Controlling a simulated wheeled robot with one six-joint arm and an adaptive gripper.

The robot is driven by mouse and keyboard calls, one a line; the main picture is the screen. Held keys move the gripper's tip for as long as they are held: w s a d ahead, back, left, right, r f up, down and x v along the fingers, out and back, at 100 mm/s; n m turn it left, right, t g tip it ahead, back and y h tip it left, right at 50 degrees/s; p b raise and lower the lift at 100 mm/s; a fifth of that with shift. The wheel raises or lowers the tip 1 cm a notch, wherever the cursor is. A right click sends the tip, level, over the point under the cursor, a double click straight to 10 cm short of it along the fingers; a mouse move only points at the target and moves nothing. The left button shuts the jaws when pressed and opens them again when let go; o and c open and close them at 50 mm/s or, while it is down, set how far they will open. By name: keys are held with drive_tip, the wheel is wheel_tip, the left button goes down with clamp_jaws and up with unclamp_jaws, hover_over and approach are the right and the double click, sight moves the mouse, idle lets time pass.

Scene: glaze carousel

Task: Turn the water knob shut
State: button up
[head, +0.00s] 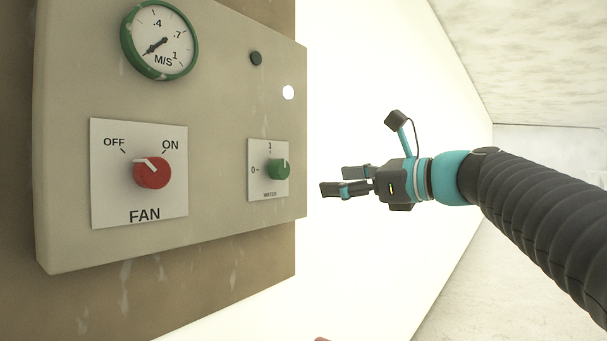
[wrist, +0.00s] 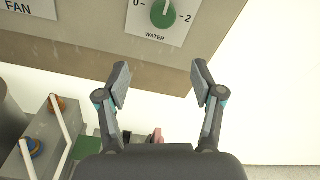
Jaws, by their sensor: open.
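The green water knob (head: 279,169) sits on a small white plate (head: 256,187) at the right of the beige panel. In the wrist view the knob (wrist: 163,13) is at the top edge, between the marks 0 on the left and 2 on the right. Its white pointer stands about upright, away from the 0; the mark above is cut off there. My gripper (head: 342,181) is open and empty, to the right of the panel and apart from the knob in the head view. In the wrist view its spread fingers (wrist: 160,78) are below the knob plate.
The panel (head: 70,247) also has a red FAN knob (head: 152,172), its pointer toward OFF, a green-rimmed gauge (head: 160,40), a black button (head: 256,58) and a white light (head: 288,92). A grey box (wrist: 42,135) with orange and blue parts stands lower left.

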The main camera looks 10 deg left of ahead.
sight(284, 170)
drive_tip(key=shift+y, duration=0.4)
drive_tip(key=x, duration=0.4)
drive_tip(key=r+p+x, duration=0.1)
drive_tip(key=x, duration=0.9)
drive_tip(key=shift+w+a+r, duration=0.1)
drive_tip(key=shift+a+r, duration=0.05)
drive_tip(key=shift+r, duration=0.2)
drive_tip(key=c, duration=1.1)
